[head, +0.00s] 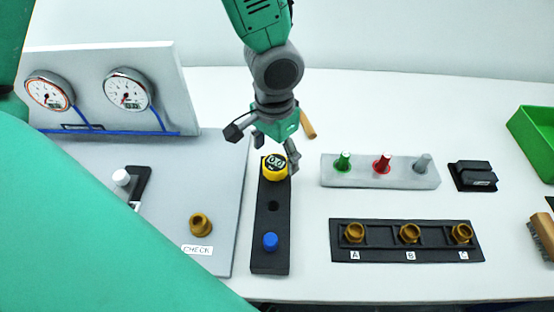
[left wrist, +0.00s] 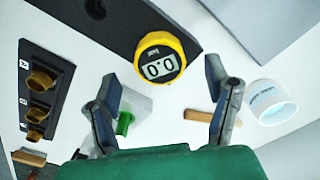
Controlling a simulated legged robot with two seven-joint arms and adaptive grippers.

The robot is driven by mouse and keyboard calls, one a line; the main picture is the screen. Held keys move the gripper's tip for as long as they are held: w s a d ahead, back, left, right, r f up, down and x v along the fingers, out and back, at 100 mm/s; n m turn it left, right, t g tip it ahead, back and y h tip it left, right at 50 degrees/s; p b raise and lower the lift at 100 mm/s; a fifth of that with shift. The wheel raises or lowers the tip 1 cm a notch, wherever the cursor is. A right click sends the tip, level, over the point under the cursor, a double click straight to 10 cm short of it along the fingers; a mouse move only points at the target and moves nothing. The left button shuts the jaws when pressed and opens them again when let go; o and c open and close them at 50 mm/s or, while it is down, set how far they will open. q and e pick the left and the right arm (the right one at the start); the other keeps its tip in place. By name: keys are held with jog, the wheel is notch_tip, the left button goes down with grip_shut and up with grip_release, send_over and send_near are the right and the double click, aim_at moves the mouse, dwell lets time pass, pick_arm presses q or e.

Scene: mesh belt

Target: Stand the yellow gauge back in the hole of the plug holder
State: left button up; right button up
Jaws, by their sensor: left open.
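The yellow gauge (head: 274,174), with a round black-and-grey display, is at the far end of the black plug holder (head: 258,222). In the left wrist view the gauge (left wrist: 176,43) shows its face reading 0.0, at the end of the holder (left wrist: 135,12). Whether its stem is in a hole is hidden. The holder has an empty hole (head: 273,206) in the middle and a blue plug (head: 270,241) at the near end. My left gripper (head: 265,146) is open just beyond the gauge, its fingers apart and empty (left wrist: 160,100). My right gripper is not in view.
Right of the holder stand a grey block (head: 400,178) with green, red and grey pegs and a black rack (head: 380,254) with brass fittings. A gauge panel (head: 170,90) stands left. A wooden stick (head: 307,125) and white cup (left wrist: 272,102) lie near the gripper.

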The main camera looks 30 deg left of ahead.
aim_at(275, 163)
pick_arm(q)
notch_tip(275, 163, up, 8)
jog(key=shift+r, duration=0.15)
jog(key=shift+s, duration=0.1)
dwell(0.5)
